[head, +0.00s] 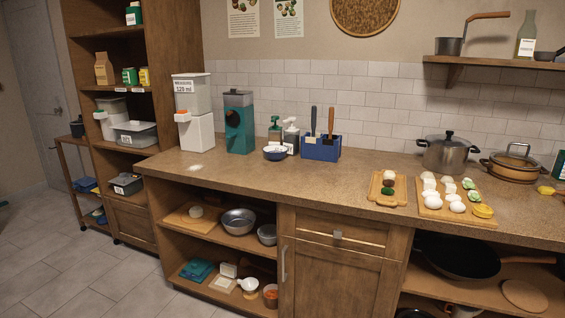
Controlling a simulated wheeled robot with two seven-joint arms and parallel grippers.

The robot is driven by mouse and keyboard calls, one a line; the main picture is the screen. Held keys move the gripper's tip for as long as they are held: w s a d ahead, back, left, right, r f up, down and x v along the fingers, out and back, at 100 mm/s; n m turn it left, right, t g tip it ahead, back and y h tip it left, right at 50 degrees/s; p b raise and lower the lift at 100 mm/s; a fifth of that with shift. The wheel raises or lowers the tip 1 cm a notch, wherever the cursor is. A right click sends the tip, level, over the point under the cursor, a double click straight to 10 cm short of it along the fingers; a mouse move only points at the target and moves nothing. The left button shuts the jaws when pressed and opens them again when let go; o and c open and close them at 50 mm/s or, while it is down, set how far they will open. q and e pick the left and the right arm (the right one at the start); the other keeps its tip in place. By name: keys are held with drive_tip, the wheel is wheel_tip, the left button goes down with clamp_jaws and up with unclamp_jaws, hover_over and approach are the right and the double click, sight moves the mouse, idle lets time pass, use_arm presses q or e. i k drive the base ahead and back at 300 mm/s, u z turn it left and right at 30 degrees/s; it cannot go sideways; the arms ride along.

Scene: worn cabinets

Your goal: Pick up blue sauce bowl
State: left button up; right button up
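A small bowl (275,154) with a dark blue outside stands upright on the brown countertop (280,175), toward the back. Its inside looks white, and I cannot tell whether that is its lining or something in it. It is just in front of two pump bottles, a green one (275,133) and a white-topped one (291,137). The blue utensil box (320,149) is close on its right. Neither of my grippers shows in the head view.
A teal grinder (239,122) and a white dispenser (194,112) stand left of the bowl. Boards with food (388,188) and a steel pot (447,153) are on the right. The counter in front of the bowl is clear. Open shelves (217,233) below hold metal bowls.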

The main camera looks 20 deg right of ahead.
sight(275, 154)
drive_tip(key=u, duration=0.7)
drive_tip(key=i, duration=1.7)
drive_tip(key=z, duration=0.5)
